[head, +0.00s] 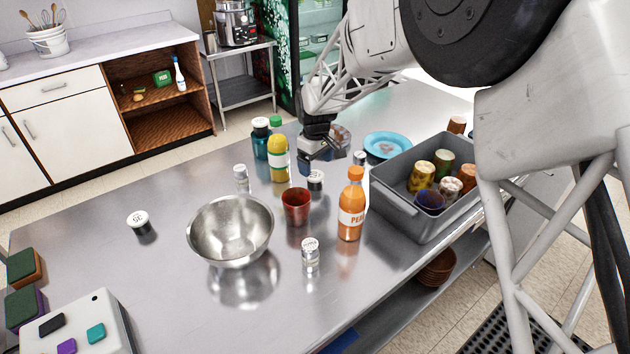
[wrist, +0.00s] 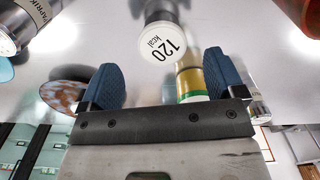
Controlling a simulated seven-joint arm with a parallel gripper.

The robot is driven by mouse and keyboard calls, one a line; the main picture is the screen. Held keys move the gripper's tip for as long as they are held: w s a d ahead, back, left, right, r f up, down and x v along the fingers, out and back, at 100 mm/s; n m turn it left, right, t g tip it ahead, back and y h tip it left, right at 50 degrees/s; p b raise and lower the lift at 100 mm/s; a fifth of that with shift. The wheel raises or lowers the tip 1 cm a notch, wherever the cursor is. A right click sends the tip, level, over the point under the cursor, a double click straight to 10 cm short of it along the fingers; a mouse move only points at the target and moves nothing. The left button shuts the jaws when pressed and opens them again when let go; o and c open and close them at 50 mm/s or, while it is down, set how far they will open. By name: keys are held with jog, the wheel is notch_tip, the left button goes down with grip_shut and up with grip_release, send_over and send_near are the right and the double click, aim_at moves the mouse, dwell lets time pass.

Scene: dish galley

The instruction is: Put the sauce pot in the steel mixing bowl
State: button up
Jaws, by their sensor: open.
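A small dark pot with a white lid (head: 316,180) stands on the steel counter just in front of my gripper (head: 319,160). In the wrist view its lid (wrist: 161,42) reads "120 kcal", beyond and between my fingertips (wrist: 162,78). My gripper is open, with nothing between the fingers touching that pot. A similar dark pot with a white lid marked "35" (head: 140,222) stands at the left, beyond the bowl's left side. Which one is the sauce pot is not labelled. The steel mixing bowl (head: 230,230) is upright and empty, left of and nearer than my gripper.
A red cup (head: 296,207) stands between bowl and gripper. An orange bottle (head: 351,208), shakers (head: 310,254) and a yellow bottle (head: 279,160) stand close by. A grey tub (head: 400,215) with cans is at the right, a blue plate (head: 387,144) behind. The counter's left part is mostly clear.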

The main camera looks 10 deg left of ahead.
aim_at(315, 175)
jog(key=shift+f, duration=0.7)
jog(key=shift+f, duration=0.1)
jog(key=shift+s+f, duration=0.15)
jog(key=shift+f, duration=2.35)
jog(key=shift+c, duration=0.3)
jog(key=c, duration=1)
jog(key=shift+c, duration=0.2)
jog(key=shift+r, duration=0.1)
jog(key=shift+r, duration=4.9)
